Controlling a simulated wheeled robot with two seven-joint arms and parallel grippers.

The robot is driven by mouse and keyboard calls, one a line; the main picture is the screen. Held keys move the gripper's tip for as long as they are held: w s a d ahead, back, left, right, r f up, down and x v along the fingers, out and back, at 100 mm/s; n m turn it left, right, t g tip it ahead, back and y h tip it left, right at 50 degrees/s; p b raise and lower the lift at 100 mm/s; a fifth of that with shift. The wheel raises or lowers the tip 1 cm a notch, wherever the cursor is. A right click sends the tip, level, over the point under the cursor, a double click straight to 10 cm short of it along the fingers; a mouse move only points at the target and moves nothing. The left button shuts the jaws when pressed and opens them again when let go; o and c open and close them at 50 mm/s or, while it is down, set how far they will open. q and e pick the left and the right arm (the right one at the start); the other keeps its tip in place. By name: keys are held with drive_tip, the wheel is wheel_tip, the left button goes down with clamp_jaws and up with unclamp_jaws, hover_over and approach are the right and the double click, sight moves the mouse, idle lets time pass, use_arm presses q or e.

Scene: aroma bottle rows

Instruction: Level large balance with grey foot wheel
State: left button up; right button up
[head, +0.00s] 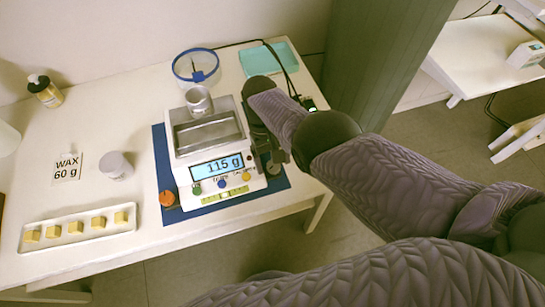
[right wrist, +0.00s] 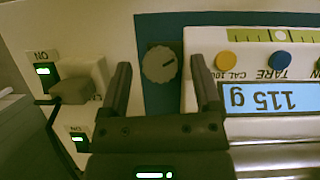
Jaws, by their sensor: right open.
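The large balance (head: 181,150) stands on a blue mat (head: 163,158) and reads 115 g; its display (right wrist: 270,100) also shows in the right wrist view. The grey foot wheel (right wrist: 160,63), with a pointer line, is at the balance's right front corner. My right gripper (right wrist: 160,72) is open, with one finger on each side of the wheel and a gap on both sides. An orange foot wheel (head: 168,199) is at the left front corner. A yellow-green level vial (right wrist: 252,34) holds a pale round bubble (right wrist: 280,36); the vial's far end is cut off. My left gripper is not in view.
A metal cup (head: 198,101) stands on the balance's pan. Switches with green lights (right wrist: 43,71) and a grey plug (right wrist: 72,90) lie beside my right gripper.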

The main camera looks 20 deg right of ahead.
drive_tip(key=v, duration=1)
drive_tip(key=shift+p, duration=0.3)
drive_tip(key=shift+f, duration=0.1)
